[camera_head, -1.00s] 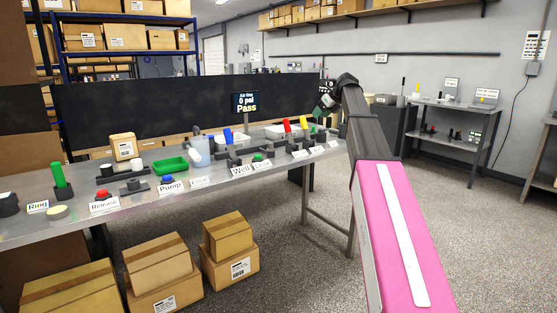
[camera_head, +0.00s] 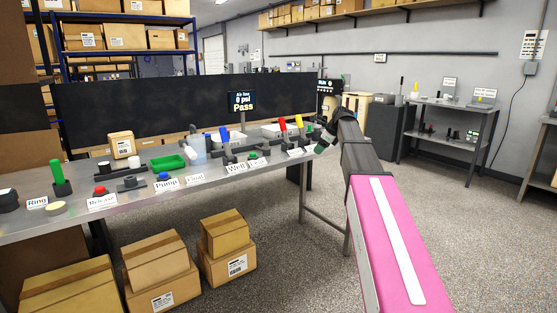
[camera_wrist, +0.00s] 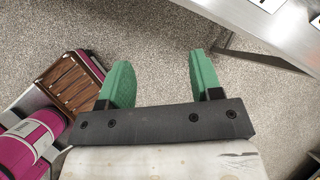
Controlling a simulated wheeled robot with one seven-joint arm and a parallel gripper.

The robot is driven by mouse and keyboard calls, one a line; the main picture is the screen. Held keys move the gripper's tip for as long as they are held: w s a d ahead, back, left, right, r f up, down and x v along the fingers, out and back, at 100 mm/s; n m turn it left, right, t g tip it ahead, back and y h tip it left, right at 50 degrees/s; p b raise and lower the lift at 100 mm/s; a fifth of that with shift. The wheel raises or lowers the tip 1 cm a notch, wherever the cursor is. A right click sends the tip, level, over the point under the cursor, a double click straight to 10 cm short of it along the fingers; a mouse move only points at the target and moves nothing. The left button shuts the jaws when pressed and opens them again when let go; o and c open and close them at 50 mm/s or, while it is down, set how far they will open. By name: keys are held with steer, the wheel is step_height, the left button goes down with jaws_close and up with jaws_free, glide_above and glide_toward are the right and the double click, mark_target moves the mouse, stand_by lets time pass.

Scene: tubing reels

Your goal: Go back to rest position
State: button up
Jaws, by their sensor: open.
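My gripper (camera_wrist: 160,82) shows in the wrist view with its two green fingers spread apart and nothing between them. Speckled floor lies beyond the fingertips. In the head view my gripper (camera_head: 322,140) is at the right end of the metal workbench (camera_head: 270,179), small and partly hidden by my own dark wrist. My pink arm reaches up toward it from the lower right. The bench edge also shows at the upper right of the wrist view (camera_wrist: 278,38), apart from the fingers.
The bench holds a green tray (camera_head: 168,163), a green post (camera_head: 57,172), a cardboard box (camera_head: 122,144), labels and several colored handles. A sign (camera_head: 242,103) reads "0 psi Pass". Boxes (camera_head: 228,235) stand on the floor by the bench. Open floor lies right of the bench, before a shelf table (camera_head: 450,106).

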steer(key=s+f+n+g+h, duration=0.4)
steer(key=s+f+n, duration=1.8)
steer(key=s+f, duration=1.3)
step_height(320, 180, down, 3)
steer(key=shift+s+d+r+h, duration=0.1)
steer(key=shift+s+d+h, duration=0.15)
steer(key=shift+h, duration=0.35)
